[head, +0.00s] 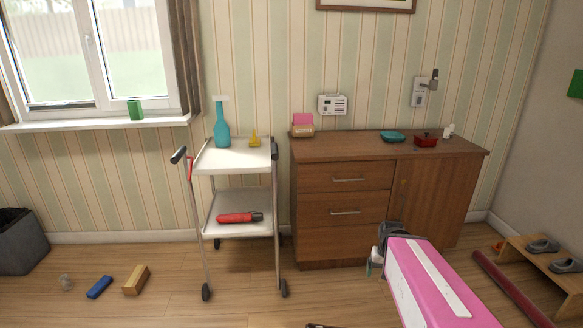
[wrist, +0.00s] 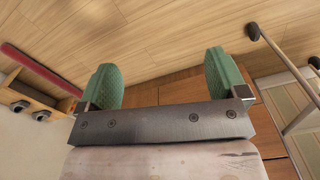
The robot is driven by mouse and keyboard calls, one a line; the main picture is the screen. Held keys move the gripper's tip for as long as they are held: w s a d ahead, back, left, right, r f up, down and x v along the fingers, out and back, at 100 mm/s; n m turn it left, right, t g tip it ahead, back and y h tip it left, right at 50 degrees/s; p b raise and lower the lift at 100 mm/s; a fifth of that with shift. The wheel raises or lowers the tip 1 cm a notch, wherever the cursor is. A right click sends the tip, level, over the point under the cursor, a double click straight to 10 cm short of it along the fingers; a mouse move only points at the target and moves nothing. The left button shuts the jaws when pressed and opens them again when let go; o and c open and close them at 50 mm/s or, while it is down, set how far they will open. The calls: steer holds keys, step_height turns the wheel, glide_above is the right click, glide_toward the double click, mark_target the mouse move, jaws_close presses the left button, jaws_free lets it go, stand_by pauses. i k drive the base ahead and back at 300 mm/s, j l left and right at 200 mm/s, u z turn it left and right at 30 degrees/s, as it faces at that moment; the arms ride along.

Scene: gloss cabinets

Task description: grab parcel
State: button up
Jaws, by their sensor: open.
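A small tan box (head: 136,279), which looks like the parcel, lies on the wooden floor at the lower left of the head view, left of the trolley. I cannot read any label on it. My gripper (head: 375,261) is in front of the dresser, well to the right of the box and apart from it. The box does not show in the wrist view.
A white trolley (head: 232,160) stands between the box and my gripper. The dresser (head: 345,215), a long red roll (head: 510,288) and a shoe rack (head: 546,266) are on the right.

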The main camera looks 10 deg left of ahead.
mark_target(134, 282)
steer(key=u, duration=2.05)
steer(key=i+l, duration=0.15)
steer(key=i, duration=0.8)
steer(key=i+l, duration=0.2)
steer(key=i, duration=0.75)
steer(key=k+l+z, duration=0.05)
